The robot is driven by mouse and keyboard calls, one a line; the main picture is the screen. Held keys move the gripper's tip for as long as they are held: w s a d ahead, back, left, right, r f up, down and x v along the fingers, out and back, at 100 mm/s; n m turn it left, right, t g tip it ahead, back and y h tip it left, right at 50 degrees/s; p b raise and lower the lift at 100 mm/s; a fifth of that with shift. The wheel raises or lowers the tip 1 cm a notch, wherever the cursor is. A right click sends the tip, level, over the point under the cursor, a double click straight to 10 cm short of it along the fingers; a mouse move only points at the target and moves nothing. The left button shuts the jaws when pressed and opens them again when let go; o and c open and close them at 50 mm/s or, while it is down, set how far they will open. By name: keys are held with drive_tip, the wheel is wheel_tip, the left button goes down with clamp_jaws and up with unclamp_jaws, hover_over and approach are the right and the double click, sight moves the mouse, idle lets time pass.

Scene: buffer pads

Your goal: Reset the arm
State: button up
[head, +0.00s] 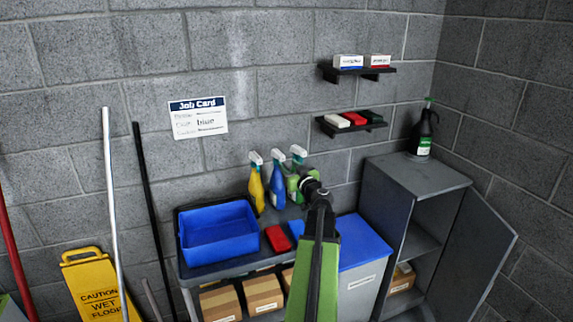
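My arm (314,270) reaches up from the bottom of the head view, with a green link and a dark wrist. My gripper (309,187) is at its far end, in front of the spray bottles at the back of the cart. Its fingers are too small and too dark to make out, so I cannot tell whether they are open or shut. I see nothing clearly held.
A cart (187,277) carries a blue bin (218,238), a red pad (278,238) and spray bottles (256,188). A blue-lidded container (362,245) and an open grey cabinet (385,205) stand right. Wall shelves (352,130) hold pads and boxes. A yellow sign (92,285) stands left.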

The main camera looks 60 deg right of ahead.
drive_tip(key=shift+v, duration=1.1)
